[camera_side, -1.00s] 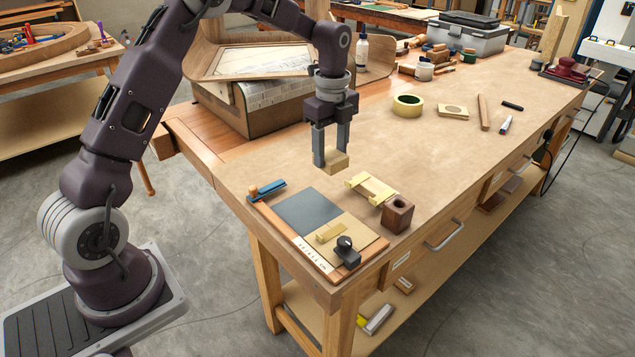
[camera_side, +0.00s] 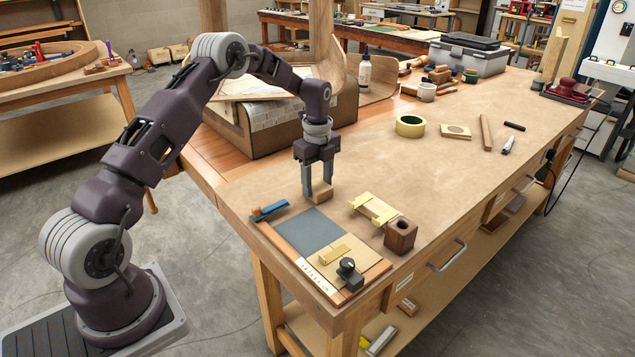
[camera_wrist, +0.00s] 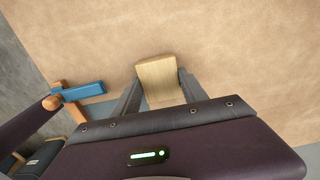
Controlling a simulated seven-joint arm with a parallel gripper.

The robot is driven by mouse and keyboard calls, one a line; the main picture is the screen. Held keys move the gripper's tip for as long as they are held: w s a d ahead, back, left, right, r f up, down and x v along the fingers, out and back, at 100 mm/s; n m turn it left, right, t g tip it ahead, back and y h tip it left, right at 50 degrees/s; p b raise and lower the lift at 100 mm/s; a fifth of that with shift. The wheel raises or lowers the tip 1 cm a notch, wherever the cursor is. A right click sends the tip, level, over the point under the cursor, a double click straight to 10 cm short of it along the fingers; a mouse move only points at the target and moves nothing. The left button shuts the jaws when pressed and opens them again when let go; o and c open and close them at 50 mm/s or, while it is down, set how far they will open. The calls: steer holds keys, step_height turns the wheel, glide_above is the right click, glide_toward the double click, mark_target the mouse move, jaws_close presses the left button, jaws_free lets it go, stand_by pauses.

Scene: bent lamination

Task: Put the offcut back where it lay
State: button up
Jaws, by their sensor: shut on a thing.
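The offcut is a small light-wood block (camera_side: 321,193), and it also shows in the wrist view (camera_wrist: 160,80). My gripper (camera_side: 317,190) is shut on it, one finger on each side. The block is at or just above the brown bench top (camera_side: 385,155); I cannot tell whether it touches. It is behind the dark grey mat, away from the front corner of the bench. The fingers hide parts of its sides.
A blue-and-wood tool (camera_side: 270,210) lies left of the grey mat (camera_side: 311,230). A pale yellow wooden piece (camera_side: 373,208) and a dark wooden block with a hole (camera_side: 400,236) are to the right. A yellow tape roll (camera_side: 410,126) lies farther back. Bench space behind the block is clear.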

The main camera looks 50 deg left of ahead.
steer(key=shift+f, duration=0.1)
steer(key=o, duration=1.4)
step_height(320, 180, up, 11)
step_height(320, 180, up, 9)
steer(key=n, duration=0.3)
glide_above(318, 186)
steer(key=s+d, duration=0.4)
steer(key=d, duration=0.1)
steer(key=s+d+r+n+t, duration=0.2)
steer(key=s+d+r+n, duration=0.35)
steer(key=s, duration=0.35)
steer(key=s+d+f+n+t, duration=0.1)
steer(key=s+d+n, duration=0.3)
steer(key=s, duration=0.6)
steer(key=s+d+f+n+t, duration=0.1)
steer(key=s+n, duration=0.4)
steer(key=s, duration=0.6)
steer(key=d+t, duration=0.1)
steer(key=d, duration=0.1)
steer(key=shift+s+d+f+t, duration=0.25)
steer(key=shift+d+t, duration=0.05)
steer(key=shift+d, duration=0.1)
